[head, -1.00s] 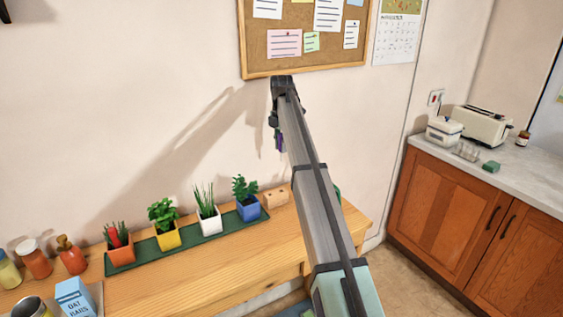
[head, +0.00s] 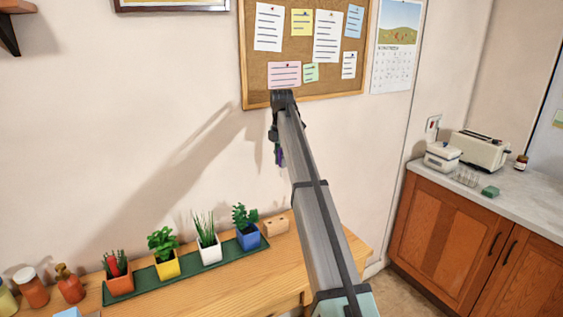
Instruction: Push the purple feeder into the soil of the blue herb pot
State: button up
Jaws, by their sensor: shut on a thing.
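The blue herb pot (head: 249,239) stands upright at the right end of a green tray (head: 192,272) on the wooden table, with a leafy green plant in it. Its soil is hidden by the leaves and the rim. The purple feeder (head: 280,157) shows as a small purple piece beside my arm, well above the table and up and right of the blue pot. My gripper (head: 274,137) is mostly hidden behind my arm. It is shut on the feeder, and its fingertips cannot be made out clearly.
White (head: 209,250), yellow (head: 167,265) and orange (head: 120,280) pots share the tray; a red thing stands in the orange one. A wooden block (head: 276,226) sits right of the blue pot. Bottles (head: 70,285) stand at left. A cork board (head: 255,85) hangs behind my arm.

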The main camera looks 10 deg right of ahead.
jog(key=shift+r+p, duration=0.65)
jog(key=shift+r, duration=0.55)
jog(key=shift+d, duration=0.15)
